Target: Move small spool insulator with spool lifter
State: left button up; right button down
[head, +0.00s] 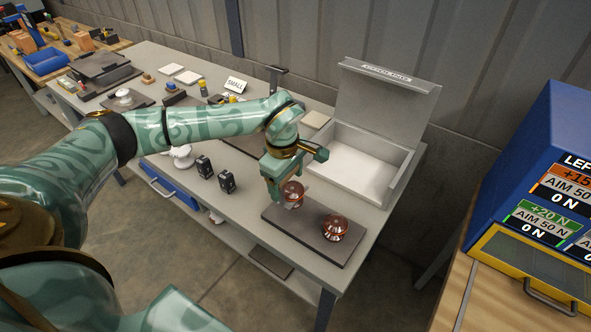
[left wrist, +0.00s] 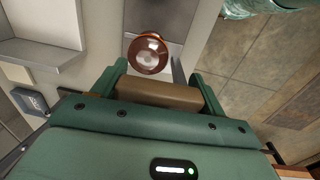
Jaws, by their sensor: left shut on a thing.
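My left gripper (head: 280,186) is low over the front right of the grey bench. In the left wrist view, it (left wrist: 160,88) is shut on a brown bar (left wrist: 160,95), which looks like the handle of the spool lifter; the rest of the tool is mostly hidden. A red-brown, shiny spool insulator (head: 293,195) is right beside the gripper, partly covered by it. An insulator also shows just beyond the fingers in the left wrist view (left wrist: 148,53). I cannot tell whether it is lifted. A second similar insulator (head: 335,228) stands upright on the dark mat (head: 298,234). My right gripper is not in view.
An open grey box (head: 398,182) with a raised lid stands behind the mat. Two small black blocks (head: 227,182) stand to the left. A "SMALL" sign (head: 236,85) is farther back. A blue panel (head: 550,150) with "0 N" readouts is at the right.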

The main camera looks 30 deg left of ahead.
pick_arm(q)
notch_tip(320, 180, up, 5)
jog(key=p, duration=0.3)
jog(key=shift+s+r, duration=0.1)
jog(key=shift+r, duration=0.05)
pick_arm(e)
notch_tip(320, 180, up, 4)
pick_arm(q)
jog(key=shift+f, duration=0.2)
jog(key=shift+s+d+m, duration=0.1)
jog(key=shift+d+m, duration=0.15)
jog(key=shift+m, duration=0.15)
jog(key=s+d+r+m+b, duration=0.1)
jog(key=s+d+m+b, duration=0.1)
jog(key=s+m, duration=0.3)
jog(key=s+d+r+m+h+b, duration=0.1)
jog(key=s+d+m, duration=0.4)
jog(key=m, duration=0.6)
jog(key=shift+s+d+r+g+b, duration=0.25)
jog(key=shift+r+g+b, duration=0.15)
jog(key=shift+r+b, duration=0.65)
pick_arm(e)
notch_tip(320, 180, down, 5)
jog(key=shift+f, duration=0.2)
